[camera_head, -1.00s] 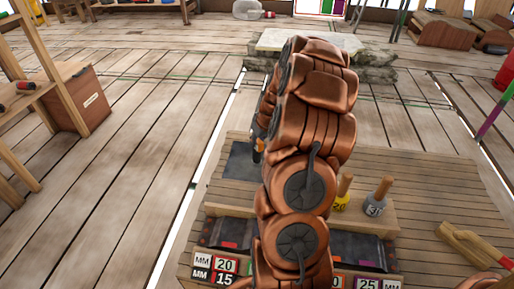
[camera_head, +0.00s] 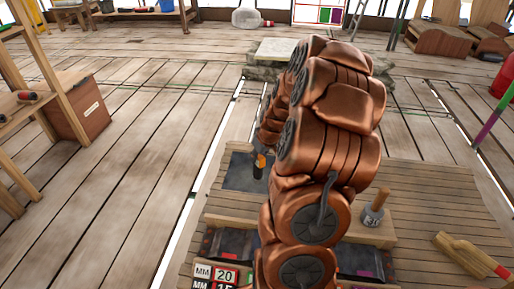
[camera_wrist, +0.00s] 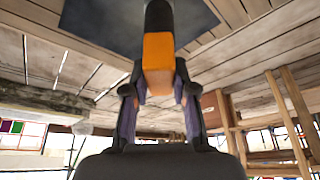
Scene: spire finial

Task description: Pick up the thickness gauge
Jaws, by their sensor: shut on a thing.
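The thickness gauge (camera_wrist: 158,62), as I take it, is an orange block with a black end. In the wrist view it sits between the two fingers of my gripper (camera_wrist: 155,90), which is shut on its orange part. The black end points toward a dark grey panel (camera_wrist: 105,20). In the head view the gauge (camera_head: 259,165) shows just left of my copper arm, in front of the dark panel (camera_head: 238,178). My arm hides most of the gripper there. I cannot tell the gap between gauge and panel.
A wooden bench with labelled bins (camera_head: 217,274) lies below my arm. A grey weight with a wooden handle (camera_head: 373,208) stands right of it, and a wooden brush (camera_head: 465,255) lies further right. A stone block (camera_head: 275,50) stands behind.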

